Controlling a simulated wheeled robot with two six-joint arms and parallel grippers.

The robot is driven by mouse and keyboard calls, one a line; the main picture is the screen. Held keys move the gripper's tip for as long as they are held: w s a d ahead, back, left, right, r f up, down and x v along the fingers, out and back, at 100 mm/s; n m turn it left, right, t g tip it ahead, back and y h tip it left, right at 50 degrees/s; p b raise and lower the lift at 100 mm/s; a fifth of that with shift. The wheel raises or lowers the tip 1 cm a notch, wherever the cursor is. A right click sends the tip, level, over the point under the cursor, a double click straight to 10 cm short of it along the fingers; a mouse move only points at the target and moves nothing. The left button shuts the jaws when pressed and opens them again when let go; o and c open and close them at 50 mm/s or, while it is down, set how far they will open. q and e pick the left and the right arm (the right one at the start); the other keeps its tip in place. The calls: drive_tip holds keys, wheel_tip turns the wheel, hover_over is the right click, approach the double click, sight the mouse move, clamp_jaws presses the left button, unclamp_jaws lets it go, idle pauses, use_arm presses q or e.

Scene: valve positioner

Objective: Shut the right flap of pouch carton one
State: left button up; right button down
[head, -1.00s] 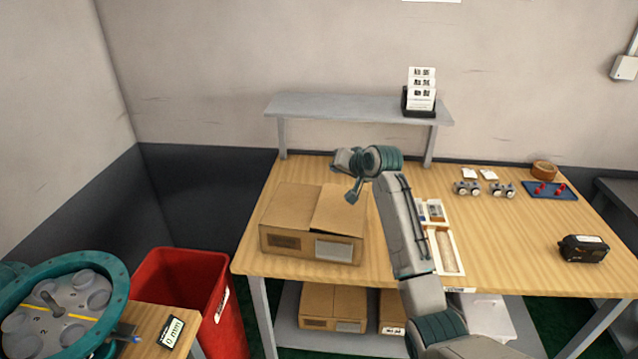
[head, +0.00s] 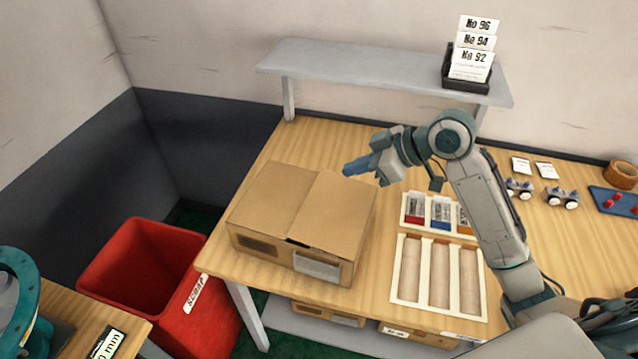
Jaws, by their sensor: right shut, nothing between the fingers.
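A brown cardboard carton (head: 262,252) stands at the left end of the wooden table. Its left flap (head: 275,197) lies flat. Its right flap (head: 335,215) lies down or nearly so, with a small dark gap at the front where the flaps meet. My right gripper (head: 358,166) is shut and empty, blue fingertips pointing left, near the back right corner of the carton. It appears just above or beside the right flap; I cannot tell whether it touches. My left gripper is not in view.
Right of the carton are a tray of coloured packets (head: 441,213) and a white tray with three bays (head: 397,285). A raised grey shelf (head: 380,70) with a card holder (head: 467,73) stands behind. A red bin (head: 140,270) is at left.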

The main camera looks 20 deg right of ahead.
drive_tip(key=p, duration=0.2)
hover_over(311, 197)
drive_tip(key=s+d, duration=0.2)
drive_tip(key=f, duration=0.5)
drive_tip(key=shift+w+a+f, duration=0.15)
drive_tip(key=shift+a+f, duration=0.05)
drive_tip(key=shift+f, duration=0.05)
wheel_tip(311, 197, down, 3)
drive_tip(key=shift+w+a+f+p, duration=0.1)
drive_tip(key=shift+w+f+p, duration=0.1)
drive_tip(key=shift+p, duration=0.55)
drive_tip(key=shift+f, duration=0.4)
drive_tip(key=shift+f, duration=0.15)
drive_tip(key=shift+w+a+f+b, duration=0.15)
drive_tip(key=shift+f+b, duration=0.25)
drive_tip(key=shift+f, duration=0.4)
drive_tip(key=shift+r, duration=0.1)
